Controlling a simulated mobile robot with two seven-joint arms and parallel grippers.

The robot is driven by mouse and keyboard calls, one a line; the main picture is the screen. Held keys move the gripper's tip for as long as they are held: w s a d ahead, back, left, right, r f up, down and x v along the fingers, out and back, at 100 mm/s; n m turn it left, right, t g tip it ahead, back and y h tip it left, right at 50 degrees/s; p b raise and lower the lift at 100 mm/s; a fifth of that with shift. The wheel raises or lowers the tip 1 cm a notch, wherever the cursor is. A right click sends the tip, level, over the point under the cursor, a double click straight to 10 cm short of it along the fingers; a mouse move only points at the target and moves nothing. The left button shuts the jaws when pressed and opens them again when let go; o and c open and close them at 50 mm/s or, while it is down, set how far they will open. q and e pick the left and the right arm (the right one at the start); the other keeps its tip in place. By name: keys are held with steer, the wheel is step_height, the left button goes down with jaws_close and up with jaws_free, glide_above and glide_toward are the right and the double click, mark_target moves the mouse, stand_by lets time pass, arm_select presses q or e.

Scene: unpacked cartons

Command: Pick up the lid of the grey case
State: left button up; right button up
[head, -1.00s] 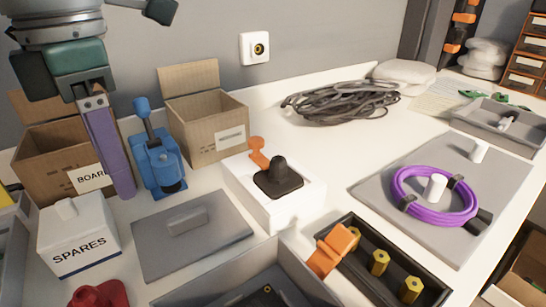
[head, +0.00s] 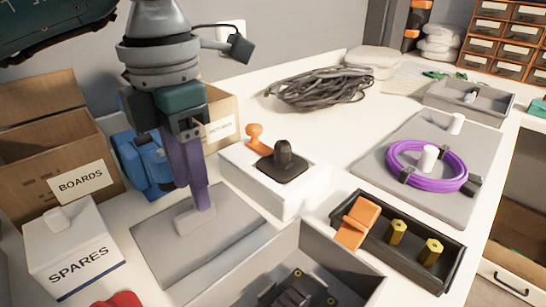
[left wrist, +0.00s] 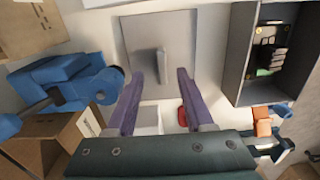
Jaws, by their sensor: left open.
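The grey lid (head: 160,252) is a flat plate lying on the white table, with a raised bar handle (head: 187,222) in its middle. The lid also shows in the left wrist view (left wrist: 200,30). The open grey case (head: 250,262) stands just right of it with dark parts inside. My left gripper (head: 201,207) points down over the lid with its purple fingers open. In the left wrist view, the handle (left wrist: 163,62) shows between the fingertips, with a gap on each side. Whether the fingertips are level with the handle is hard to tell. My right gripper is not in view.
The white SPARES box (head: 75,250) stands left of the lid, and a blue device (head: 140,165) behind it. A white box with a black joystick (head: 284,160) is behind right. A red item (head: 118,299) lies at the front. Cartons stand at the back left.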

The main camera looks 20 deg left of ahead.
mark_target(194, 210)
arm_select(q)
steer(key=f, duration=0.3)
steer(key=shift+s+d+f+b, duration=0.1)
steer(key=shift+s+f+b, duration=0.15)
steer(key=shift+f+b, duration=0.05)
steer(key=shift+c, duration=0.2)
jaws_close()
